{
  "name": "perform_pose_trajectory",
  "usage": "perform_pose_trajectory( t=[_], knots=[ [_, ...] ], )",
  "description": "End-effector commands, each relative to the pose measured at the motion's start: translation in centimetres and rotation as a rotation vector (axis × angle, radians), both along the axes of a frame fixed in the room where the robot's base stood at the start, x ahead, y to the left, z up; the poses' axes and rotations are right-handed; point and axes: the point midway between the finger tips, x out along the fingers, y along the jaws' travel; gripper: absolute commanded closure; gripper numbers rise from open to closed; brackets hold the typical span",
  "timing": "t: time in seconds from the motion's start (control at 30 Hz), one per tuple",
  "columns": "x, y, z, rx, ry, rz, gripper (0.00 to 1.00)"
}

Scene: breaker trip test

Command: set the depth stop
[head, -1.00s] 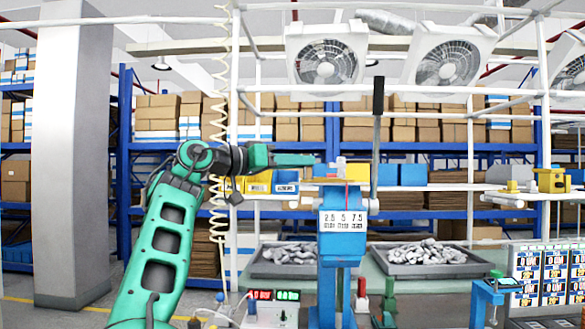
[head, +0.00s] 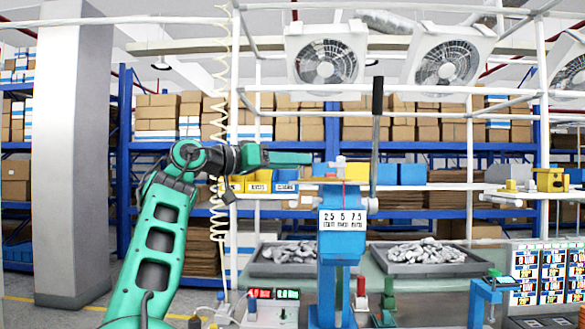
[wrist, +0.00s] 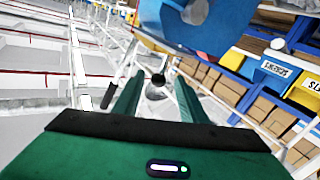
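A blue press-like fixture (head: 340,230) stands at the middle of the head view. Its white plate (head: 343,220) reads 2.5, 5 and 7.5, with smaller print below that I cannot read. A yellow block (head: 357,171) sits on top, and a lever with a long black handle (head: 377,95) rises at its right. My gripper (head: 308,159) points right, just left of the fixture's top. In the wrist view its two green fingers (wrist: 157,100) are apart, with nothing clearly held. A black knob (wrist: 158,79) shows beyond them, and a large blue part (wrist: 210,22) is close above.
Two grey trays of metal parts (head: 283,258) (head: 418,256) lie on the bench behind. A box with red and green displays (head: 273,294) stands at lower left, and a small blue stand (head: 486,296) at right. Blue and yellow bins (head: 286,181) sit behind my gripper.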

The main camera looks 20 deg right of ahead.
Motion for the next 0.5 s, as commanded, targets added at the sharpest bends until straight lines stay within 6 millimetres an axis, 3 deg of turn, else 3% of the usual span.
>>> perform_pose_trajectory(
  t=[0.5],
  knots=[
    [-1.5,8.5,0.0,-0.002,0.000,0.000,0.62]
  ],
)
